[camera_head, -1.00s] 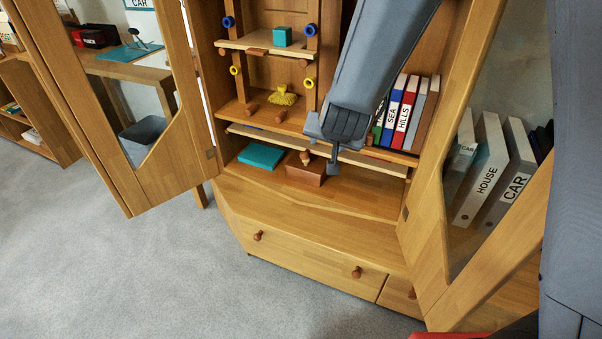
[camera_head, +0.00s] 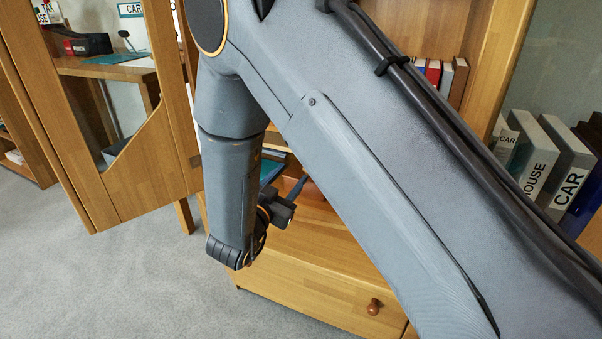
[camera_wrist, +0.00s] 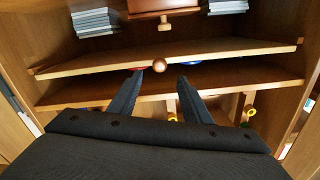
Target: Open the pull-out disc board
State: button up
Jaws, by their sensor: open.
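In the wrist view a pale board (camera_wrist: 100,61) spans the cabinet opening, with a round brown knob (camera_wrist: 160,64) at the middle of its front edge. I take it for the disc board. Bits of red and blue show along its edge. My gripper (camera_wrist: 161,80) is open, its two dark fingers pointing at the board. The knob appears between and just beyond the fingertips; I cannot tell whether they touch it. In the head view my gripper (camera_head: 291,191) is partly seen in front of the cabinet, and my arm hides the board and knob.
In the head view the left glazed door (camera_head: 140,185) stands open. Binders (camera_head: 527,158) stand at right. A drawer (camera_head: 330,290) lies below; carpet is clear at left.

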jog(key=b+x, duration=0.2)
jog(key=x, duration=0.5)
jog(key=shift+w+b, duration=0.3)
jog(key=shift+d, duration=0.1)
jog(key=shift+s, duration=0.1)
grip_shut()
